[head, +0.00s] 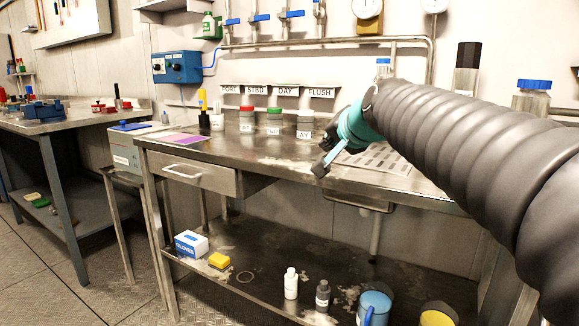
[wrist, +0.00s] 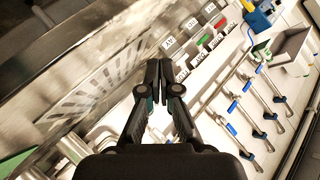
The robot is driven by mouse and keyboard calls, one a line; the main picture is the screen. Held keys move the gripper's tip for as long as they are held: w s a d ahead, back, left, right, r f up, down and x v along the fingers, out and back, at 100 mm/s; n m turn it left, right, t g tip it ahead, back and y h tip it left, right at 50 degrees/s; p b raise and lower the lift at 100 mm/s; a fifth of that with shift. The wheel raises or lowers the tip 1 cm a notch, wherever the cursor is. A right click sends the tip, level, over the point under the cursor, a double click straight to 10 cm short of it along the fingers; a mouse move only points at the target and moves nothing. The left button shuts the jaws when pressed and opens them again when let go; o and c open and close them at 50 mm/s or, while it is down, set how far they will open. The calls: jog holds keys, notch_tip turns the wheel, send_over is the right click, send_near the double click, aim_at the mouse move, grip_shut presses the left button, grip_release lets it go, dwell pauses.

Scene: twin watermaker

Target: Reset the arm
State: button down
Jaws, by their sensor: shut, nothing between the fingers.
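My gripper (head: 321,168) hangs in the air over the front part of the metal workbench (head: 270,160), at the end of my grey ribbed arm, which enters from the right in the head view. In the wrist view my gripper (wrist: 152,72) has its two dark fingers together at the middle, with nothing between them. It touches nothing that I can see. My arm covers the right part of the bench.
Jars with red (head: 246,112), green (head: 273,115) and grey (head: 304,117) lids stand along the bench's back under labels. Blue-handled valves (head: 290,14) line the wall.

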jog(key=s+d+f+n+g+h, duration=0.1)
jog(key=s+d+f+n+g, duration=0.2)
jog(key=s+f, duration=1.1)
jog(key=s+d+f+n+g+h, duration=0.2)
jog(key=s+d+f+n+g, duration=0.1)
jog(key=s+f, duration=1.1)
jog(key=shift+s+d+g+h+p, duration=0.35)
jog(key=shift+s+d, duration=0.5)
jog(key=shift+s, duration=0.4)
jog(key=shift+a, duration=0.1)
